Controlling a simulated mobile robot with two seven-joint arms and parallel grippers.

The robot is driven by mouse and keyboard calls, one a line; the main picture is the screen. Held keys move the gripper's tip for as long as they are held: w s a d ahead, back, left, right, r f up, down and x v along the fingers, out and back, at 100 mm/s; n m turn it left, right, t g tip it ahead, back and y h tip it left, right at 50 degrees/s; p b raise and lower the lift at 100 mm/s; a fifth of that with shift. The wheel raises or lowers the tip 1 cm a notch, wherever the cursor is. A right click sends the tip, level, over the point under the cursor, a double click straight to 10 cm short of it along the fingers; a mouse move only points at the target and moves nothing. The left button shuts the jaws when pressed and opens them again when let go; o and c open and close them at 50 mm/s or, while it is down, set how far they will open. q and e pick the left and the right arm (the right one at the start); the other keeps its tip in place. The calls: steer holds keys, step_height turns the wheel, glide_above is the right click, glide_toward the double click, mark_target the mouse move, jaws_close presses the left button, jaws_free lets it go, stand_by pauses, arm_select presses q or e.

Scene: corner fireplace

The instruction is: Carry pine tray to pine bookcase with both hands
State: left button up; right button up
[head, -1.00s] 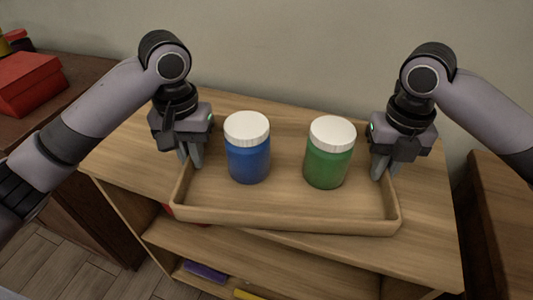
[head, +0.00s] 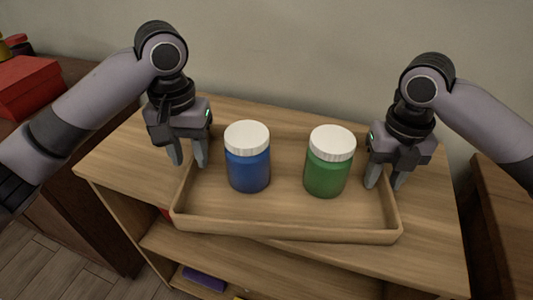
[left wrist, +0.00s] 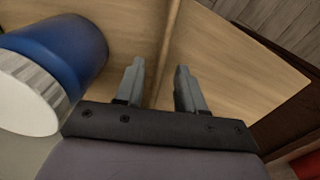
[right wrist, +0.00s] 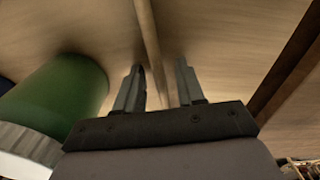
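The pine tray (head: 285,231) rests on top of the pine bookcase (head: 110,165). A blue jar with a white lid (head: 248,170) and a green jar with a white lid (head: 327,175) stand upright in it. My left gripper (head: 188,164) is open at the tray's left end, its fingers apart and above the rim. In the left wrist view the tray's wall (left wrist: 168,50) runs between the open fingers (left wrist: 158,85). My right gripper (head: 384,187) is open at the tray's right end. In the right wrist view the wall (right wrist: 148,40) passes between its fingers (right wrist: 160,82), touching neither clearly.
A red box (head: 30,88) sits on a dark wooden cabinet (head: 75,72) at the left. Another brown wooden piece (head: 505,215) stands at the right. A purple item (head: 204,278) lies on the bookcase's lower shelf. A plain wall is behind.

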arm_select(q)
step_height(320, 180, up, 9)
steer(key=shift+r, duration=0.2)
arm_select(e)
step_height(320, 180, up, 12)
stand_by(0.7)
stand_by(0.3)
